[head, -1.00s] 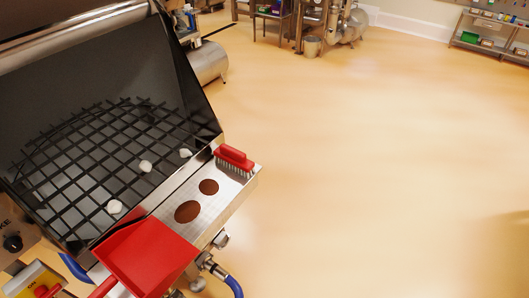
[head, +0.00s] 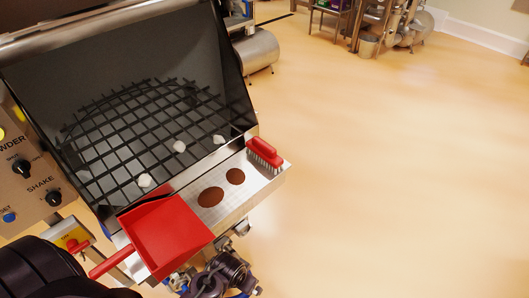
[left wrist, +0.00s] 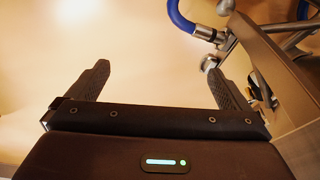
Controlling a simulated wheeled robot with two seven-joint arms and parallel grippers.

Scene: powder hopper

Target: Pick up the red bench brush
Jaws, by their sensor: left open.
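The red bench brush (head: 265,152) rests bristles down at the far right end of the steel ledge (head: 222,212) along the hopper's front. Its red handle is up and nothing covers it. My left gripper (left wrist: 158,72) is open and empty in the left wrist view, with pale floor between its fingers. It is beside the hopper's steel side and a blue hose; the brush is not in that view. In the head view a dark arm comes in at the lower left, and dark jointed parts show below the ledge, well short of the brush. My right gripper is not in view.
A red dustpan (head: 168,235) lies at the ledge's near end. Two brown round patches (head: 211,197) lie between it and the brush. The hopper's black grid (head: 125,150) holds several white lumps. A blue hose (left wrist: 184,20) and steel fitting are close to my left gripper. Floor to the right is clear.

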